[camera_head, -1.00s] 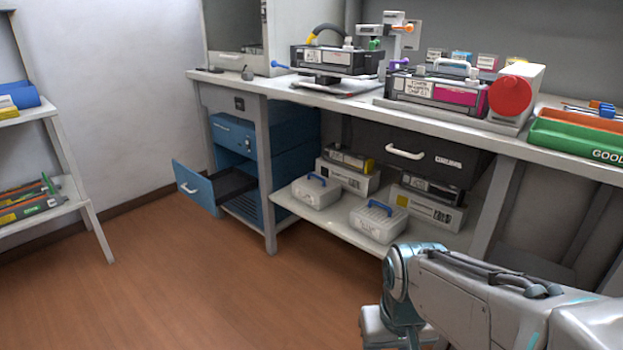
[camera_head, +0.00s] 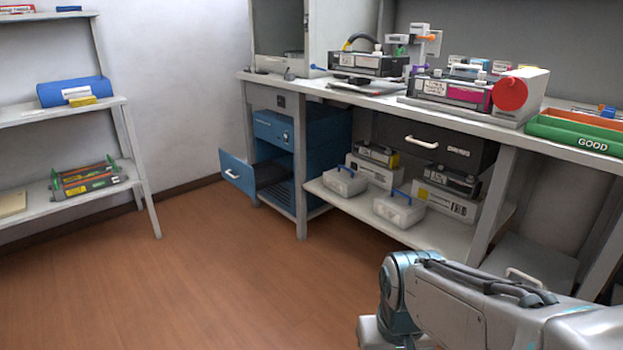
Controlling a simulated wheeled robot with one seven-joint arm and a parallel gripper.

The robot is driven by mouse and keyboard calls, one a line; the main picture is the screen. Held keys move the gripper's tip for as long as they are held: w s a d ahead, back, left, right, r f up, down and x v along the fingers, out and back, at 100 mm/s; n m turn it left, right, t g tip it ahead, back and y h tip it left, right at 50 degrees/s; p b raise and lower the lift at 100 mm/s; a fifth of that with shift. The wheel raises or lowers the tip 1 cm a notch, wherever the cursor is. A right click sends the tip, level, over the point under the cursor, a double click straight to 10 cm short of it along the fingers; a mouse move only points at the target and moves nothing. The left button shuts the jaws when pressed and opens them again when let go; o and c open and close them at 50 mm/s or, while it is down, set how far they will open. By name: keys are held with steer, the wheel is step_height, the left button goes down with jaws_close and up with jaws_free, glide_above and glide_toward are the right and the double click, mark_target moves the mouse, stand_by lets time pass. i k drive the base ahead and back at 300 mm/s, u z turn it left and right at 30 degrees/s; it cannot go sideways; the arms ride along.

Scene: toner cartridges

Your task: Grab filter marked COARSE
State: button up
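I cannot read the word COARSE on anything in view, so I cannot tell which thing is the filter. Two pale grey cases with blue handles, one on the left (camera_head: 345,183) and one on the right (camera_head: 399,212), sit on the low shelf under the workbench. Any marking on them is too small to read. My arm reaches in at the lower right, in front of the bench and well apart from the cases. My gripper is not visible.
The workbench (camera_head: 300,88) carries dark cartridge units (camera_head: 365,65) and a green tray marked GOOD (camera_head: 575,137). A white rack (camera_head: 140,180) with a blue roll (camera_head: 75,92) stands left. Brown floor between is clear.

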mark_target(347, 182)
steer(key=u, duration=0.65)
steer(key=i, duration=1.8)
steer(key=z, duration=1.5)
steer(key=i, duration=0.95)
steer(key=z, duration=0.2)
